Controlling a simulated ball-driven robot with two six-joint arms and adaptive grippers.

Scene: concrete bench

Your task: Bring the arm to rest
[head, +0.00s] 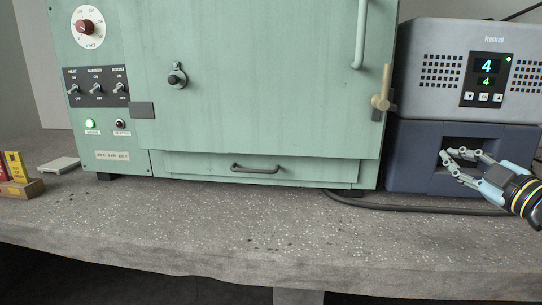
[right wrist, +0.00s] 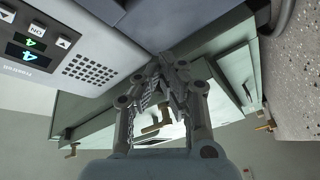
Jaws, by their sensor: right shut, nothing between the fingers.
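My right gripper (head: 446,158) comes in from the right edge in the head view. It is shut with nothing between its fingers, and its tips are in front of the dark recess of the navy lower box (head: 412,150). I cannot tell whether the tips reach into the recess. In the right wrist view the gripper (right wrist: 172,65) points away from the camera, its fingers close together. My left gripper is in neither view.
A green oven-like cabinet (head: 260,90) with switches, a drawer handle (head: 255,169) and a brass latch (head: 382,95) fills the middle. A grey unit (head: 440,95) showing "4" sits on the navy box. A dark cable (head: 400,206) lies on the bench (head: 230,225), whose front is clear.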

